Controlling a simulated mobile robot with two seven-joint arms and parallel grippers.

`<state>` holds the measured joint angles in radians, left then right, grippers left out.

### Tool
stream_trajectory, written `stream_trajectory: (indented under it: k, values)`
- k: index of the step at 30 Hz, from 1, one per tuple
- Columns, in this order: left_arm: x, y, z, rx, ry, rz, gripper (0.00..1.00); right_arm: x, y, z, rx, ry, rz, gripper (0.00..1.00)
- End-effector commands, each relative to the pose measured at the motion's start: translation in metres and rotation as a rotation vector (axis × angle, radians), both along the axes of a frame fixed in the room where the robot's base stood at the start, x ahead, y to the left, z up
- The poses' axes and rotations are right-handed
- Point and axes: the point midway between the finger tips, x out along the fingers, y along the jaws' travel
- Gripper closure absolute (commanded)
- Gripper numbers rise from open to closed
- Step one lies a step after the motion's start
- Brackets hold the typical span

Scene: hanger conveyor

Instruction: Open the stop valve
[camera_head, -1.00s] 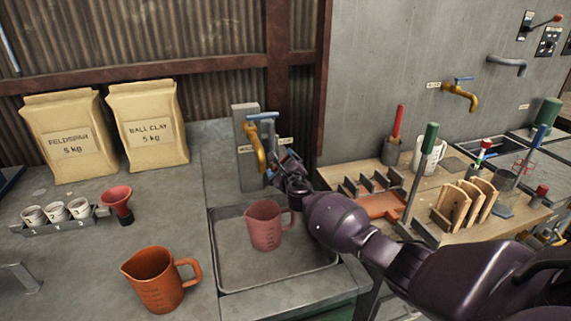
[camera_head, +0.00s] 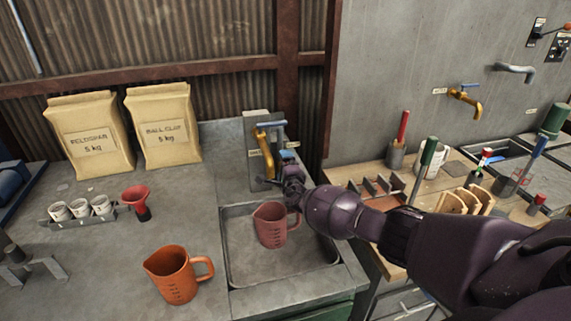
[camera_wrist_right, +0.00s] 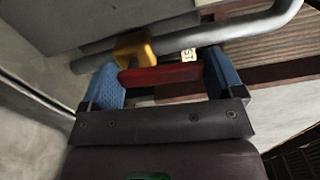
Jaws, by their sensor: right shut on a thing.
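My right gripper (camera_head: 286,158) is just to the right of and below the yellow tap (camera_head: 266,150) with a blue lever, beside the grey post. In the right wrist view its two blue fingers (camera_wrist_right: 163,80) are shut on the ends of a red handle (camera_wrist_right: 160,75). The handle sits against a yellow valve body (camera_wrist_right: 133,47) on a grey pipe (camera_wrist_right: 235,30). A white label (camera_wrist_right: 188,54) reading "ST" in part is close by. In the head view the red handle is hidden by my gripper and arm. My left gripper is out of view.
A pink measuring jug (camera_head: 270,226) stands in the shallow sink (camera_head: 235,265) under the tap. An orange jug (camera_head: 173,275) is on the counter at front left. Two bags (camera_head: 90,135), a red funnel (camera_head: 137,198) and a wooden tool bench (camera_head: 372,180) surround the area.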

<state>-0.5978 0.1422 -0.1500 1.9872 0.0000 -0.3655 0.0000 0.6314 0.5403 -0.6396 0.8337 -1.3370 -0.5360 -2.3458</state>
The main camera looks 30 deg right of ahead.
Motion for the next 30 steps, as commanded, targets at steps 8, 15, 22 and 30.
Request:
stream_trajectory:
  k: [8, 15, 22, 30]
  values:
    - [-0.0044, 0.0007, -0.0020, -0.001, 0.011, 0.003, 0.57, -0.0003, -0.0008, -0.0009, -0.031, 0.009, -0.003, 0.55]
    - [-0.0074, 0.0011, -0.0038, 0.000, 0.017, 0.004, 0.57, -0.0003, -0.0007, -0.0009, -0.030, 0.008, -0.003, 0.55]
    - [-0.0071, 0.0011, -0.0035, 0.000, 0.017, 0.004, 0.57, -0.0002, -0.0002, -0.0006, -0.029, 0.008, -0.002, 0.00]
    - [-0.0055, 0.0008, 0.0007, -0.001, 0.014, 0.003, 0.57, -0.0047, 0.0015, 0.0001, -0.028, 0.008, 0.000, 0.00]
